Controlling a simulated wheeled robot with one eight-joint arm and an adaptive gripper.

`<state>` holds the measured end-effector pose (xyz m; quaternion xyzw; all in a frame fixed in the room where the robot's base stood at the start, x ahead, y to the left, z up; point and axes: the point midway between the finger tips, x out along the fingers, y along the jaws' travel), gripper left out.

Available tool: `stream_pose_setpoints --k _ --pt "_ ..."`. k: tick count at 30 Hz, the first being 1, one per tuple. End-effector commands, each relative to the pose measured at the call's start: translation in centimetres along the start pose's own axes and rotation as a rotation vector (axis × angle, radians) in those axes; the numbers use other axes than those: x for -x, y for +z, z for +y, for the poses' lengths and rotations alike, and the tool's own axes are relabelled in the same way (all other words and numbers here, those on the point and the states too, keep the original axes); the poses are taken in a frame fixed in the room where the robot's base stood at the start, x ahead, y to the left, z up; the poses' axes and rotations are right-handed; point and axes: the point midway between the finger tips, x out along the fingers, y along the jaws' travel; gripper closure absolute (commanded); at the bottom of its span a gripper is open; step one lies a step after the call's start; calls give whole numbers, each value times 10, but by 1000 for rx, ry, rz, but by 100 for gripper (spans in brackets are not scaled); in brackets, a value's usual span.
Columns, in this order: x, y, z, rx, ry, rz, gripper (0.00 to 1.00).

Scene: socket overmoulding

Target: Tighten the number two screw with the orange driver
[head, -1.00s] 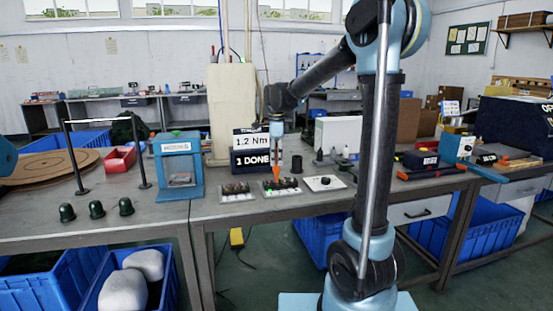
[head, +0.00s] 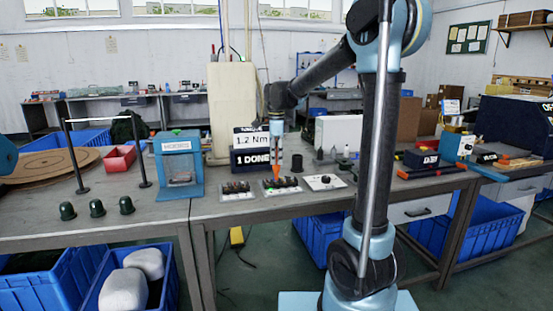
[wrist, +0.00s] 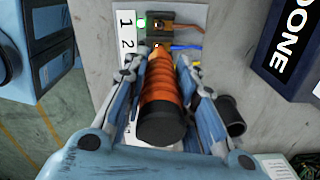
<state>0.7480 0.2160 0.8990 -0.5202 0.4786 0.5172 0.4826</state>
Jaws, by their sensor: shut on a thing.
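My gripper (wrist: 160,72) is shut on the orange driver (wrist: 163,92), with one finger on each side of its ribbed handle. The driver has a black end cap facing the wrist camera and points down at the terminal block plate (wrist: 185,12). A label strip (wrist: 127,30) reads 1 and 2; a green light (wrist: 141,23) glows beside the 1. The driver and fingers hide the number two screw and the driver's tip. In the head view the driver (head: 277,168) hangs upright over the middle plate (head: 270,193); whether its tip touches a screw cannot be told.
A display (head: 251,150) behind the plates reads 1.2 Nm and 1 DONE. A second plate (head: 238,196) lies to the left and a white panel with a knob (head: 325,183) to the right. A black cylindrical holder (wrist: 232,115) stands close to my right finger.

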Motion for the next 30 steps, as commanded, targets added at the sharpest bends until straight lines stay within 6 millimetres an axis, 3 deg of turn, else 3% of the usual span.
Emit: stream_pose_setpoints --k 30 --pt "-6 0 0 0 0 0 100"
